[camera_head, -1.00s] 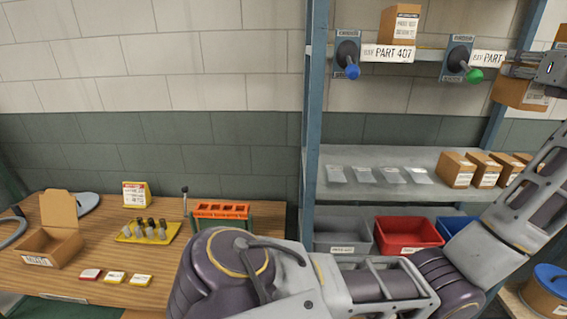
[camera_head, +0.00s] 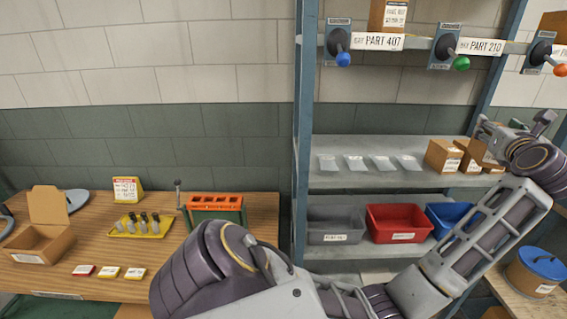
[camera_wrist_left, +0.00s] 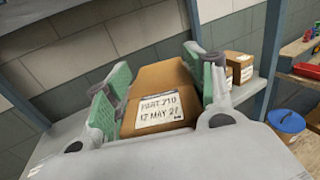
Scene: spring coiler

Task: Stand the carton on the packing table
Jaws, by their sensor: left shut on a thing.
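My left gripper (camera_head: 486,132) is at the right end of the middle shelf in the head view. In the left wrist view its green pads (camera_wrist_left: 158,88) are shut on a brown carton (camera_wrist_left: 160,84) with a white label reading PART 210. The carton looks slightly tilted in that view. In the head view I cannot clearly separate the held carton from the shelf cartons by the gripper. A wooden table (camera_head: 245,235) stands at left and another wooden top (camera_head: 515,285) at lower right; I cannot tell which is the packing table. My right gripper is not in view.
The grey shelf (camera_head: 330,178) holds bags (camera_head: 355,163) and cartons (camera_head: 441,157). Bins, including a red one (camera_head: 397,222), sit below. The left table holds an open box (camera_head: 38,243), a yellow tray (camera_head: 140,228) and an orange-topped rack (camera_head: 215,203). A blue-lidded tub (camera_head: 537,272) is at lower right.

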